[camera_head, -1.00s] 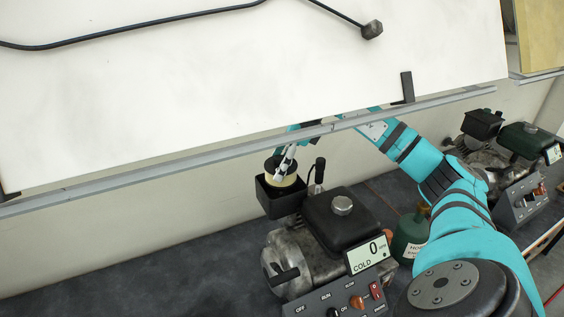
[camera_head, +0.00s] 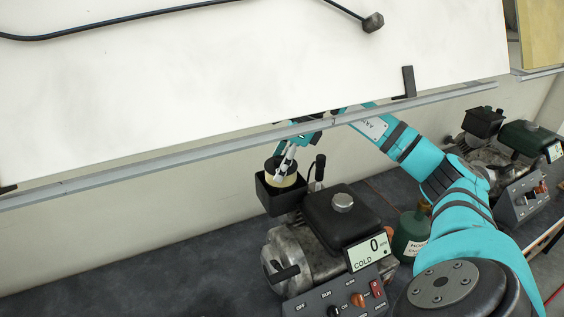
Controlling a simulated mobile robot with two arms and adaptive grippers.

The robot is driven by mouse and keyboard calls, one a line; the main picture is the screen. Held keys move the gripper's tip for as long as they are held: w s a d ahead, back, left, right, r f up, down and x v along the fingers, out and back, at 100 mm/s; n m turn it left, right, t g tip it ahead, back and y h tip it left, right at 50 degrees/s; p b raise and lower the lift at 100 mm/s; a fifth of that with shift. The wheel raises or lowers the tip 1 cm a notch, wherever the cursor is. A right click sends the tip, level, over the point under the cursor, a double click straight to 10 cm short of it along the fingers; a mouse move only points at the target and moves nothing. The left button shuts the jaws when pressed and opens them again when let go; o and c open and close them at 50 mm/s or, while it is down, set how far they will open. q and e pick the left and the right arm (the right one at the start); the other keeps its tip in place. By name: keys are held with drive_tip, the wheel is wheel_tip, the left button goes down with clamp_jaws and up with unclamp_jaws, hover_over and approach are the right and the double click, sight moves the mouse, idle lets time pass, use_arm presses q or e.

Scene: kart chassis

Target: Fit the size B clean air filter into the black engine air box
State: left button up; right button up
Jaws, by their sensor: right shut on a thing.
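The black engine air box (camera_head: 279,201) is an open-topped square box on the left side of the near engine (camera_head: 325,238). A pale yellow round filter with a dark top (camera_head: 280,181) sits upright in the box's mouth, its upper part showing above the rim. My right gripper (camera_head: 283,170) is shut on the filter from above; its fingertips are partly hidden against it. I cannot read a size mark on the filter, nor see whether it touches the box floor. My left gripper is not in view.
A large white panel with a grey rail (camera_head: 250,146) hangs close above my right wrist. A dark upright lever (camera_head: 320,168) stands right of the box. A green bottle (camera_head: 410,235) stands beside the engine. A second engine (camera_head: 495,160) is at the right.

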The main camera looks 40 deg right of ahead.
drive_tip(key=shift+f+b, duration=1.4)
drive_tip(key=shift+f, duration=0.55)
drive_tip(key=o, duration=0.8)
drive_tip(key=shift+s, duration=0.1)
drive_tip(key=o, duration=0.4)
drive_tip(key=shift+c, duration=0.2)
drive_tip(key=shift+r, duration=0.1)
drive_tip(key=v, duration=1.1)
drive_tip(key=shift+r, duration=0.4)
